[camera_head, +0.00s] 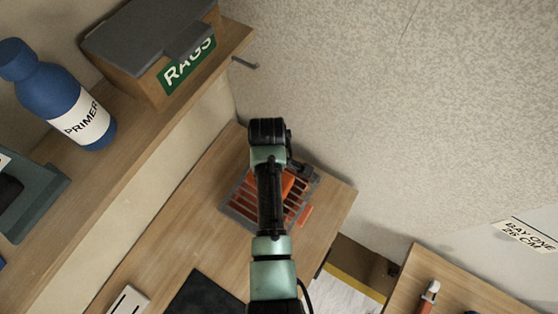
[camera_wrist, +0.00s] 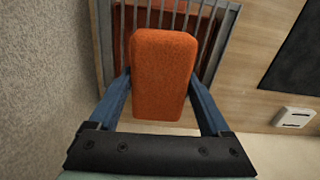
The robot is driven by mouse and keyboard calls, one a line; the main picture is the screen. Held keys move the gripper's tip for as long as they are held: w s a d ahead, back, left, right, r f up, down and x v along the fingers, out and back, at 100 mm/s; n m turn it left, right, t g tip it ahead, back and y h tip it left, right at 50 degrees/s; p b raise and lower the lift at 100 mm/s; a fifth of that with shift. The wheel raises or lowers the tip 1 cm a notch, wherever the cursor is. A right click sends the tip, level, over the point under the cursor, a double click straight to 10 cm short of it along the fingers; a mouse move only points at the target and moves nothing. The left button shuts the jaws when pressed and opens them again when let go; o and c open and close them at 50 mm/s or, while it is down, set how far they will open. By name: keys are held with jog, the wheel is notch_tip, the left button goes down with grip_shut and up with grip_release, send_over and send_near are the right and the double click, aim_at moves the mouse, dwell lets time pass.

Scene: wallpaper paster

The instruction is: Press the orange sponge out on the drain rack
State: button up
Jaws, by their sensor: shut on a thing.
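The orange sponge (camera_wrist: 162,75) is upright between the two blue fingers of my gripper (camera_wrist: 159,98) in the wrist view, and the gripper is shut on it. The sponge lies over the near end of the drain rack's bars. The drain rack (camera_head: 234,201) is a grey barred frame over an orange-red tray on the wooden worktop. In the wrist view the rack's grey rim (camera_wrist: 219,48) shows behind the sponge. In the head view my arm covers much of the rack, and a bit of the sponge (camera_head: 288,183) shows beside it. I cannot tell whether the sponge touches the bars.
A blue primer bottle (camera_head: 62,100) and a wooden rags box (camera_head: 150,80) stand on the shelf at left. A dark mat (camera_head: 203,293) and a white block (camera_head: 128,301) lie on the worktop. The wall (camera_head: 400,110) is close behind the rack. A gap separates the worktop from another bench.

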jog(key=shift+s+a+f+b, duration=0.15)
jog(key=shift+f+b, duration=1)
jog(key=shift+b, duration=0.05)
notch_tip(320, 180, down, 5)
jog(key=b, duration=0.5)
jog(key=shift+r, duration=0.15)
jog(key=shift+f, duration=0.55)
jog(key=shift+s+f, duration=0.15)
jog(key=shift+f, duration=0.05)
dwell(0.7)
jog(key=shift+r, duration=0.1)
jog(key=r+p, duration=0.7)
jog(key=shift+w+r, duration=0.15)
jog(key=shift+w, duration=0.05)
dwell(0.5)
jog(key=shift+b, duration=0.5)
